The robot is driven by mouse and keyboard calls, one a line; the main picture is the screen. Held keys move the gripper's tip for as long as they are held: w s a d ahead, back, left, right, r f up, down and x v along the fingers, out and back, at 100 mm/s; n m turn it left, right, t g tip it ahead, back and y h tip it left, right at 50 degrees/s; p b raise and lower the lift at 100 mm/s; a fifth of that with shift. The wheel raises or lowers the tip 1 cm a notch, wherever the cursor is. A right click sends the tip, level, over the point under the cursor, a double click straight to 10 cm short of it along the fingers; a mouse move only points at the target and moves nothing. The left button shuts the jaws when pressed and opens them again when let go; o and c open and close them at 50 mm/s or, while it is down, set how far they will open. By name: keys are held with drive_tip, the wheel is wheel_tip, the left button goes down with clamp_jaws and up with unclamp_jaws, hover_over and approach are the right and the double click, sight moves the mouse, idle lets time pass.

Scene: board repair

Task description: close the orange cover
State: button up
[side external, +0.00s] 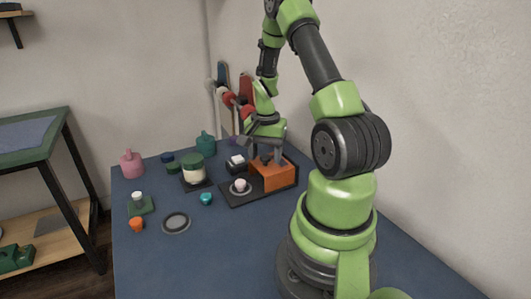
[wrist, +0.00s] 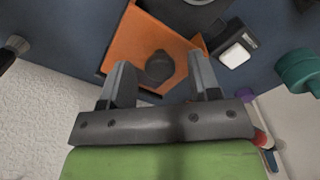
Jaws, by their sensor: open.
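The orange cover (side external: 277,178) is a box-like part at the right end of a dark board (side external: 232,199). In the wrist view the orange cover (wrist: 128,44) shows as a flat orange face with a dark rounded knob (wrist: 160,68) on it. My gripper (side external: 266,158) is over the cover, pointing down. In the wrist view my gripper (wrist: 160,80) is open, with one finger on each side of the knob. I cannot tell whether the fingers touch it. The fingers hide part of the cover's near edge.
A pale round piece in a ring (side external: 240,186) sits on the board left of the cover. A black block with a white top (side external: 236,162) stands behind it.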

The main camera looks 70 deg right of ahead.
drive_tip(key=shift+c, duration=0.3)
clamp_jaws()
drive_tip(key=w+a, duration=0.6)
drive_tip(key=w, duration=0.1)
drive_tip(key=shift+a, duration=0.4)
drive_tip(key=shift+o, duration=0.3)
unclamp_jaws()
wheel_tip(320, 180, up, 10)
drive_tip(key=shift+r, duration=0.1)
